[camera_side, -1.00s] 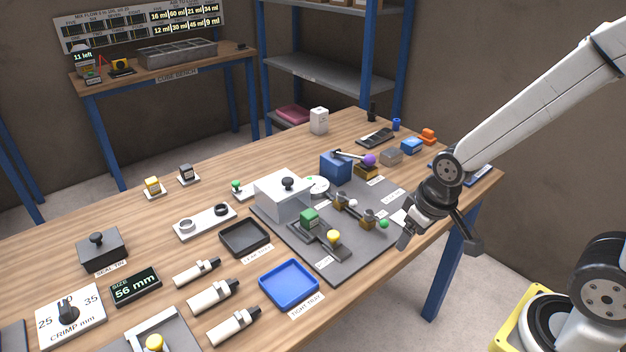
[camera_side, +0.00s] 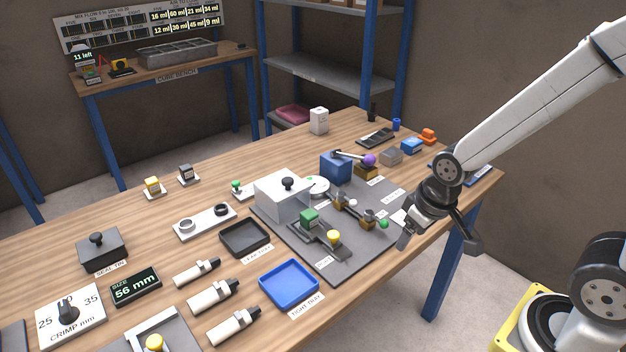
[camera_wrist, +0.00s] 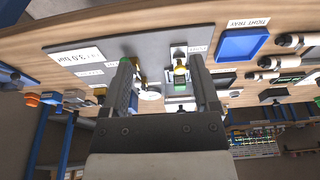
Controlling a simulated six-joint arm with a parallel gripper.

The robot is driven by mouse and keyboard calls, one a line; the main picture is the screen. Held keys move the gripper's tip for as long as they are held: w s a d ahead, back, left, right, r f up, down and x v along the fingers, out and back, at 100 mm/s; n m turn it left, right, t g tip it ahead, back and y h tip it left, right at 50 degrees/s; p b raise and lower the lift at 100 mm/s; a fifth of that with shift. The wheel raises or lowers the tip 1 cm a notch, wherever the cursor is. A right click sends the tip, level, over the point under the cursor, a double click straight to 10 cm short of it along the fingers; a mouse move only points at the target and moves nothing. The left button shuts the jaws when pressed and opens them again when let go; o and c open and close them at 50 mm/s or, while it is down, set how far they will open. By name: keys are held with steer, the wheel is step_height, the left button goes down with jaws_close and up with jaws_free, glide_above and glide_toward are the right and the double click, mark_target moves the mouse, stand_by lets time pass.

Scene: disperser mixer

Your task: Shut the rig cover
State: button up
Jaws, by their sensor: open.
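The rig cover appears to be the pale grey box with a black knob on top (camera_side: 282,198). It sits upright at the back left of the dark rig plate (camera_side: 345,262), behind a green block (camera_side: 309,217) and a yellow knob (camera_side: 333,236). I cannot tell from here how it is hinged or seated. In the wrist view my gripper's two fingers (camera_wrist: 163,62) are spread over the rig plate (camera_wrist: 115,47); the cover is not clearly seen there.
A blue tray (camera_side: 289,284) and a black tray (camera_side: 245,238) lie left of the plate. White tubes (camera_side: 213,297) lie farther left.

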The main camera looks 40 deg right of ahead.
steer(key=c, duration=0.5)
steer(key=shift+w+r, duration=0.1)
steer(key=shift+w, duration=0.25)
steer(key=c, duration=0.4)
steer(key=w+r+n+t+y, duration=0.1)
steer(key=w, duration=1)
steer(key=w+a+r+n+t+y, duration=0.1)
steer(key=w+n+t, duration=0.1)
steer(key=w, duration=0.9)
steer(key=w+a+r+n+t+y, duration=0.1)
steer(key=w+n+t+y, duration=0.1)
steer(key=w, duration=0.9)
steer(key=shift+w+a+r, duration=0.15)
steer(key=shift+w+r, duration=0.1)
steer(key=shift+w, duration=0.1)
jaws_close()
